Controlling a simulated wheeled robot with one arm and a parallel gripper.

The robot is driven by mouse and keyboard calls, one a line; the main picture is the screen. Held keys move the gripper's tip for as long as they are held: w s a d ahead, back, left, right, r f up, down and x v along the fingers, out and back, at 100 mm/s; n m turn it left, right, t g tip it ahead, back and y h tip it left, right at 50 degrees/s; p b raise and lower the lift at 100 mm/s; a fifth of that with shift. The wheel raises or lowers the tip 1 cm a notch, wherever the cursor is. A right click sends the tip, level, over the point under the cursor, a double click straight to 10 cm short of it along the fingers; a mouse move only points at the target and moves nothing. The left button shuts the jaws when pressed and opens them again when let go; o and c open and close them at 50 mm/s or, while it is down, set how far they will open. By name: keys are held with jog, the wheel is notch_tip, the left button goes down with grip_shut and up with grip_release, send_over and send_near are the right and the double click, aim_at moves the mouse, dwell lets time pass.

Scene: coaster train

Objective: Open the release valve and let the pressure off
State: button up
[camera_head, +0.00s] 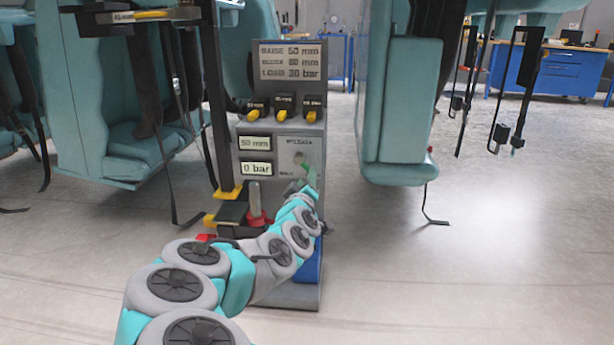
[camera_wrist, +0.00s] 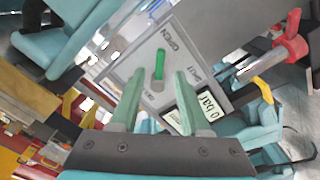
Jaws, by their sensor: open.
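The release valve's green lever (camera_wrist: 159,66) stands out from a grey panel with OPEN and SHUT labels in the wrist view. Its free end lies near the OPEN label. My gripper (camera_wrist: 160,80) is open, with one green finger on each side of the lever; I cannot tell whether either touches it. In the head view my gripper (camera_head: 308,182) is at the lower right of the grey control stand (camera_head: 314,135) and partly hides the valve. A display (camera_head: 256,169) on the stand reads 0 bar; it also shows in the wrist view (camera_wrist: 207,107).
A display (camera_head: 254,143) above reads 50 mm. Teal train seats (camera_head: 400,110) hang on both sides with dangling straps. Open floor lies to the right.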

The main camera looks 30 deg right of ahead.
jog(key=shift+v, duration=1.55)
jog(key=s+a+f+m+g+y+p, duration=0.1)
jog(key=s+f+m+g+p, duration=0.2)
jog(key=s, duration=0.4)
jog(key=s+a+f+m+g+y+p, duration=0.1)
jog(key=s+f+g+y, duration=0.1)
jog(key=s+f+g, duration=0.35)
jog(key=s+a+f+m+g+y+p, duration=0.1)
jog(key=s+m+g+p, duration=0.15)
jog(key=s, duration=0.55)
jog(key=s+a+r+n+g+y+p, duration=0.1)
jog(key=s+a+r+n+g+y, duration=0.1)
jog(key=s+a, duration=0.6)
jog(key=s+a+r+n+g+y+p, duration=0.2)
jog(key=s+a+r+g+y, duration=0.1)
jog(key=s+a, duration=0.6)
jog(key=s+r+y, duration=0.1)
jog(key=s+r, duration=0.1)
jog(key=s, duration=0.2)
jog(key=shift+s+g, duration=0.25)
jog(key=shift+g, duration=0.15)
